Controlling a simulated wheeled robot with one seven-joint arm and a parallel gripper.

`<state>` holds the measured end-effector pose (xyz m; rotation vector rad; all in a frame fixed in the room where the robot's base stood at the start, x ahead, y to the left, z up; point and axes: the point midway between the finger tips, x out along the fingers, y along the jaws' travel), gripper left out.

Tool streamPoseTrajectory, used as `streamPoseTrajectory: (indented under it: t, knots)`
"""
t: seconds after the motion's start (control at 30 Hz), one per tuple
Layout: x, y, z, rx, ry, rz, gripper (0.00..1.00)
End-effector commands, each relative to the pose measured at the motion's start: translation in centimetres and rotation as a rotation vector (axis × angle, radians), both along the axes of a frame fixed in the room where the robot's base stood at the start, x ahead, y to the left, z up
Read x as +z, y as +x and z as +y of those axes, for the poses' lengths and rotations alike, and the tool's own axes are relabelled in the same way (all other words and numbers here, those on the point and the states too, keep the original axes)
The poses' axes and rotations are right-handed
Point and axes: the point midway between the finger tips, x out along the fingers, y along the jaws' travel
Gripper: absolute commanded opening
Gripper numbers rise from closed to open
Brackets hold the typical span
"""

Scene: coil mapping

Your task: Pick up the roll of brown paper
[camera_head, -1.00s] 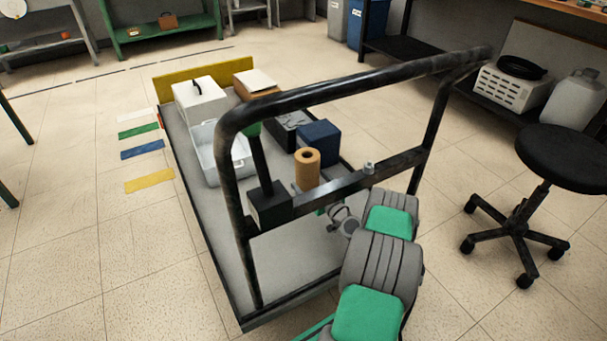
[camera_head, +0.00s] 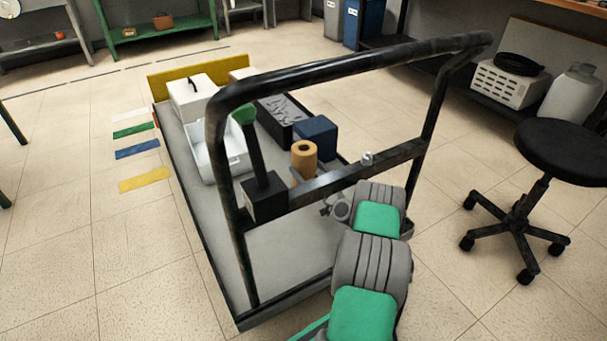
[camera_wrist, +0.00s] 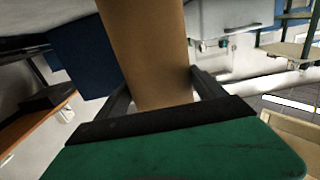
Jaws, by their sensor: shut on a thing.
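The roll of brown paper (camera_head: 304,157) stands upright over the flatbed cart, behind the cart's handle bar, with its hollow end facing up. In the wrist view the brown roll (camera_wrist: 148,50) fills the middle, between the two dark fingers of my gripper (camera_wrist: 158,90). My gripper is shut on the roll. In the head view my gripper is mostly hidden behind the cart's crossbar. I cannot tell whether the roll's lower end touches the cart deck.
The black handle frame (camera_head: 350,75) rises between my body and the roll. A blue box (camera_head: 316,137), a black crate (camera_head: 280,122), a black box with a green-topped post (camera_head: 264,196) and a grey bin (camera_head: 207,150) surround it. A black stool (camera_head: 565,155) stands right.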

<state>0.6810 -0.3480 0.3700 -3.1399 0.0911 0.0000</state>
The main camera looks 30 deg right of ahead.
Motion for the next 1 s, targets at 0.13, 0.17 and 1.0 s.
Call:
streamPoseTrajectory:
  t: [0.13,0.17,1.0]
  knots:
    - [-0.01,-0.03,-0.06,-0.001,0.000,0.000,0.57]
    - [-0.01,-0.03,-0.06,-0.001,0.000,0.000,0.55]
    - [0.48,0.06,-0.02,0.000,-0.002,-0.003,0.10]
